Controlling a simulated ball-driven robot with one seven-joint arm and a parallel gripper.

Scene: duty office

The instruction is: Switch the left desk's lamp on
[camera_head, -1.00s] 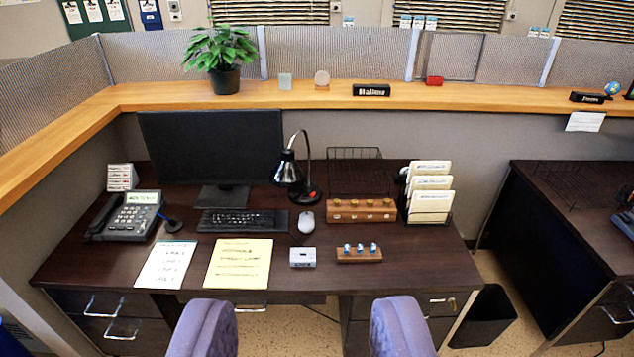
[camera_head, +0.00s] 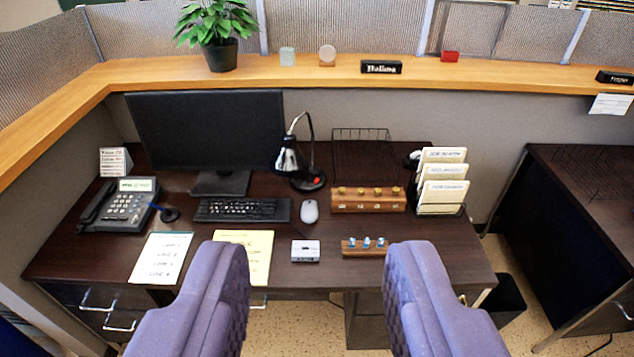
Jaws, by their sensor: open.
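The left desk's lamp (camera_head: 291,160) is a black gooseneck lamp standing on the desk just right of the monitor. Its round base (camera_head: 309,181) carries a small red button (camera_head: 316,180). I cannot tell whether the lamp is lit; no glow shows beneath its shade. My gripper (camera_head: 318,262) shows as two purple fingers, wide apart with nothing between them. It is in front of and above the left desk (camera_head: 286,220), well short of the lamp. The fingers hide parts of the desk's front edge and of the yellow sheet.
Near the lamp are the monitor (camera_head: 207,135), mouse (camera_head: 310,211), wooden block with knobs (camera_head: 368,200), wire tray (camera_head: 361,150) and file holder (camera_head: 443,182). A small grey box (camera_head: 305,250) and small rack (camera_head: 364,246) lie nearer. A ledge (camera_head: 290,75) runs behind.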

